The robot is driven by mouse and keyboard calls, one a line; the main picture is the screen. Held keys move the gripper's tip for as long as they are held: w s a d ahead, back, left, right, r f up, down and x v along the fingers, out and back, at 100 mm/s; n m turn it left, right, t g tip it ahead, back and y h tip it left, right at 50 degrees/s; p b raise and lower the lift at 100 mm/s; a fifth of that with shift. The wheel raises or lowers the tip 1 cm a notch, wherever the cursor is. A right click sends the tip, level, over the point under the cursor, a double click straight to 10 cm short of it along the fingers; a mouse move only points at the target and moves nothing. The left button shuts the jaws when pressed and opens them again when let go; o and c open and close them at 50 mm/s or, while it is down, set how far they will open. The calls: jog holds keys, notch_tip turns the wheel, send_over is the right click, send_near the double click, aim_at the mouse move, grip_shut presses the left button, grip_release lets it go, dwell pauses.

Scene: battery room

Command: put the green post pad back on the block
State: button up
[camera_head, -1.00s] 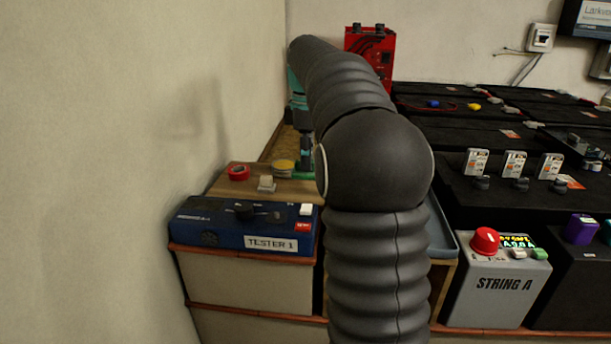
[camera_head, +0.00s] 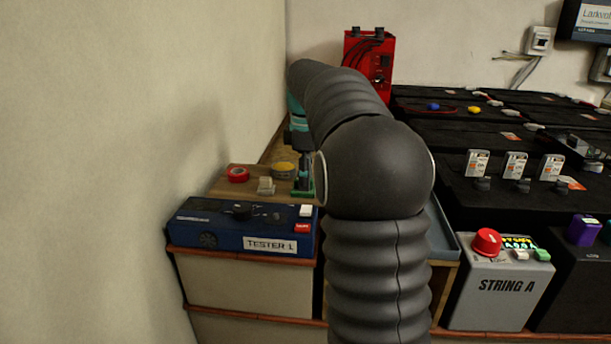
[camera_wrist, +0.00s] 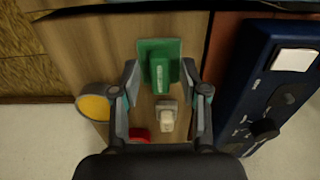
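The green post pad (camera_wrist: 160,48) is a small green plate with a raised green part bearing a pale strip. In the head view the pad (camera_head: 302,193) shows low at the tips of my gripper (camera_head: 304,178), over the right end of a wooden board (camera_head: 222,188). I cannot tell whether it touches the board. My arm hides much of the area right of it. I cannot tell which block is meant.
A red tape roll (camera_head: 238,174), a yellow roll (camera_head: 283,170) and a beige piece (camera_head: 266,186) lie on the board. The blue tester (camera_head: 240,226) stands in front. Black battery blocks (camera_head: 470,211), the grey String A box (camera_head: 500,285) and a red unit (camera_head: 368,62) stand beyond my arm.

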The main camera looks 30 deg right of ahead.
jog(key=shift+r, duration=0.1)
notch_tip(320, 180, up, 12)
jog(key=p, duration=0.3)
dwell(0.3)
jog(key=s+a+f+m+t, duration=0.1)
jog(key=s+a+m, duration=0.1)
jog(key=s+a, duration=0.2)
jog(key=s+a+f+m+t, duration=0.1)
jog(key=s+a+m, duration=0.1)
jog(key=s, duration=0.4)
jog(key=s+a+f+m+t, duration=0.1)
jog(key=s+a+m, duration=0.1)
jog(key=s+a, duration=0.3)
jog(key=shift+a+f, duration=0.35)
jog(key=s+a+f+m+t, duration=0.1)
jog(key=s+a+f+m, duration=0.1)
jog(key=s+f, duration=0.4)
jog(key=s+a+f+m+t, duration=0.1)
jog(key=s+a+f+m, duration=0.2)
jog(key=s+f, duration=0.3)
jog(key=shift+s+f+t, duration=0.3)
jog(key=shift+s+f, duration=0.1)
jog(key=shift+s, duration=0.1)
